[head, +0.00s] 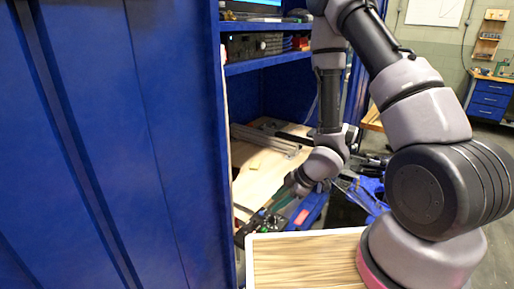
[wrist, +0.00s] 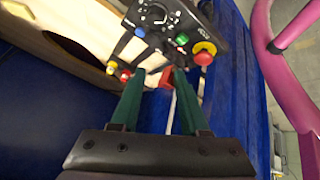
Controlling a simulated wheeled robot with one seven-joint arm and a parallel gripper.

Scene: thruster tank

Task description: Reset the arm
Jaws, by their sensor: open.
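My arm rises at the right of the head view and bends down toward a blue cabinet (head: 125,150). My gripper (wrist: 155,75) shows in the wrist view with two green fingers standing apart and nothing between them. Beyond the fingertips is a dark control panel (wrist: 165,22) with coloured buttons and a red knob (wrist: 203,50). In the head view the gripper end is low at the cabinet opening, close to the panel (head: 262,222); I cannot tell whether they touch.
The tall blue cabinet wall fills the left. Inside are shelves (head: 265,62) with equipment and a wooden worktop (head: 262,170). A blue drawer unit (head: 490,98) stands at the far right. A pink rail (wrist: 265,50) shows at the right of the wrist view.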

